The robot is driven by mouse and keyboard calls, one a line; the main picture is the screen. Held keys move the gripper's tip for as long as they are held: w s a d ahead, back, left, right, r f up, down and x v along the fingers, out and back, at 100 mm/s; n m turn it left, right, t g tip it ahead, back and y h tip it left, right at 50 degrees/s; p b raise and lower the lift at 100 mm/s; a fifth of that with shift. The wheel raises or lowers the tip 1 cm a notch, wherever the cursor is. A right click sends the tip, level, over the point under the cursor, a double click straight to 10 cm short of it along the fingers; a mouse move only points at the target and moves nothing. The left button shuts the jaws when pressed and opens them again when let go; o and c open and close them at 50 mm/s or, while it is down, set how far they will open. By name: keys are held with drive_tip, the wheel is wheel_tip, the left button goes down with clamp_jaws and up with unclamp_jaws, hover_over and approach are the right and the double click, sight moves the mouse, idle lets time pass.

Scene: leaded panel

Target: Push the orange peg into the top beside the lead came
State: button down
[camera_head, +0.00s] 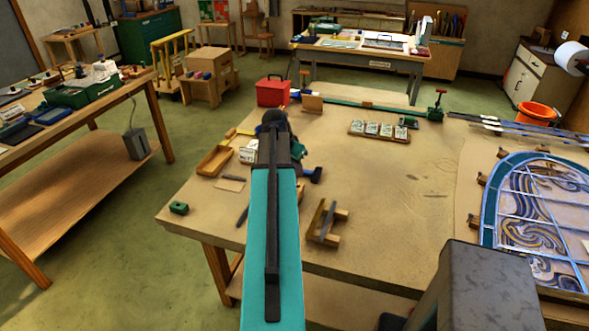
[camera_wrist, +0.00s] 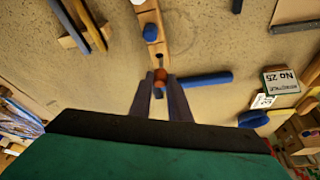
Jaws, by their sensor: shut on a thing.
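In the wrist view my gripper (camera_wrist: 160,88) is shut on a small orange peg (camera_wrist: 160,75), held between its fingertips. Just beyond it lies a narrow wooden block (camera_wrist: 151,16) with a blue peg (camera_wrist: 150,33) standing in it and a dark hole nearer the fingers. I cannot tell whether the orange peg touches the block. In the head view the leaded panel (camera_head: 540,212), with a blue-edged arched top and grey lead lines, lies at the right of the bench. My arm hides the gripper and the peg there.
A blue-handled tool (camera_wrist: 207,78) lies close right of the fingers in the wrist view. A wooden rest (camera_head: 327,222) holding grey bars stands mid-bench, and small wooden blocks (camera_head: 475,219) line the panel's edge. The benchtop (camera_head: 400,195) between them is mostly clear.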

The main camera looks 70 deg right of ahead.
drive_tip(key=w+a+r+n+t+b, duration=0.15)
drive_tip(key=w+a+n, duration=0.35)
drive_tip(key=w+a, duration=0.9)
drive_tip(key=w+a+n+t+b, duration=0.25)
drive_tip(key=w+a+n, duration=0.25)
drive_tip(key=w+a, duration=0.95)
drive_tip(key=w+a+n+y+b, duration=0.1)
drive_tip(key=w+a+n, duration=0.3)
drive_tip(key=a, duration=0.8)
drive_tip(key=w+a+r+n+t+y+b, duration=0.1)
drive_tip(key=w+a+n+b, duration=0.2)
drive_tip(key=a, duration=1)
drive_tip(key=w+a+n+t+y+b, duration=0.1)
drive_tip(key=w+a+n, duration=0.3)
drive_tip(key=w+a, duration=0.4)
drive_tip(key=a+y, duration=0.1)
drive_tip(key=a, duration=0.3)
drive_tip(key=shift+a+r+n+b, duration=0.25)
drive_tip(key=shift+a+n+b, duration=0.1)
drive_tip(key=shift+n+b, duration=0.05)
drive_tip(key=shift+s, duration=0.15)
